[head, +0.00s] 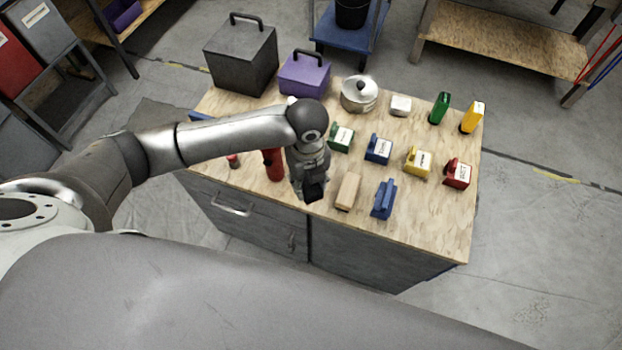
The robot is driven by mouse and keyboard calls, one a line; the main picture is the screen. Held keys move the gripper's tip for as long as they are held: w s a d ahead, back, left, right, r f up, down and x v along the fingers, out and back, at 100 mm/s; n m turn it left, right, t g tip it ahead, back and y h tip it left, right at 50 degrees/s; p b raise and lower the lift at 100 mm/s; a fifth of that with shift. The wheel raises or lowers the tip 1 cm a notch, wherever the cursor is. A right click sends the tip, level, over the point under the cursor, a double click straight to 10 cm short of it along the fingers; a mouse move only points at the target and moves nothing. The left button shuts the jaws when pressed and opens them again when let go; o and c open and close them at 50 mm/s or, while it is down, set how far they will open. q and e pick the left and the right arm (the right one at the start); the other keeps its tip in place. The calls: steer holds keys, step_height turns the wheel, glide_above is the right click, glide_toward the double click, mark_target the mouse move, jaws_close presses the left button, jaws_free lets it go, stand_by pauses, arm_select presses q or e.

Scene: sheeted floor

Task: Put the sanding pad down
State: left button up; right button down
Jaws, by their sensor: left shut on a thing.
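My left gripper (309,178) points down over the front edge of the wooden-topped workbench (440,225). It is shut on a small dark block at its fingertips, which I take as the sanding pad (315,192); its outline merges with the dark fingers. I cannot tell whether the pad touches the bench top. A tan block (348,191) lies just right of it, and a blue block with a raised grip (383,199) stands further right. My right gripper is not in view.
Labelled green (341,137), blue (379,148), yellow (417,161) and red (457,172) items stand behind. A red cylinder (273,163) stands left of the gripper. A metal pot (359,94), purple box (304,75) and dark box (241,57) stand farther back. The front right corner is bare.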

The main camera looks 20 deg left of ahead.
arm_select(q)
steer(key=w+f, duration=0.1)
steer(key=f, duration=0.1)
steer(key=w+f, duration=0.1)
steer(key=w, duration=0.1)
steer(key=w+a+f, duration=0.1)
steer(key=f, duration=0.1)
steer(key=shift+w+f, duration=0.25)
steer(key=shift+f, duration=1.7)
steer(key=o, duration=0.9)
steer(key=shift+f, duration=0.15)
step_height(320, 180, up, 12)
steer(key=shift+w+r, duration=0.1)
steer(key=shift+r, duration=0.1)
